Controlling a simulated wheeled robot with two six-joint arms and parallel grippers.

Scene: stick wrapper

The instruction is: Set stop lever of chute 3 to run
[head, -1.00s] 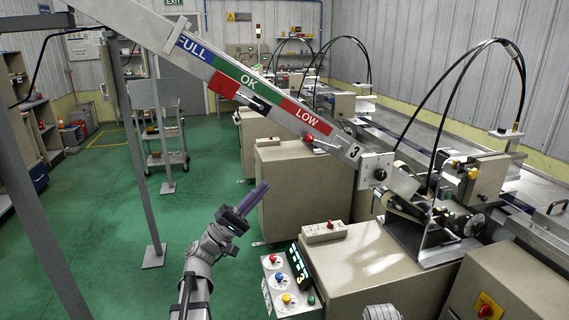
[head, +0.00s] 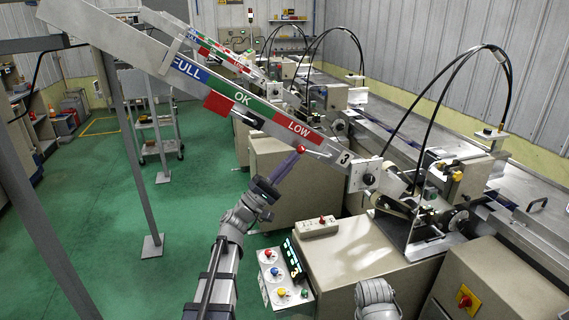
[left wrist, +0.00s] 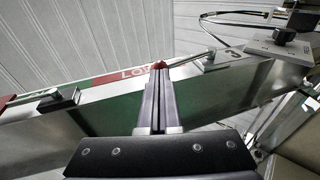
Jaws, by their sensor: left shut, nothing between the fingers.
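The chute 3 rail (head: 225,102) slopes down to the right, with blue FULL, green OK and red LOW bands and a plate (head: 343,159) marked 3. Its stop lever (head: 318,153) is a thin rod with a red knob, lying along the rail below LOW. My left gripper (head: 299,152) is shut and empty, its fingertips at the knob. In the left wrist view the red knob (left wrist: 159,65) shows just beyond the closed fingertips (left wrist: 155,76); whether they touch, I cannot tell. My right gripper is out of view.
A control panel (head: 283,277) with coloured knobs stands below the chute, beside a beige cabinet (head: 350,265). A feeder with black cables (head: 430,195) is at the chute's lower end.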

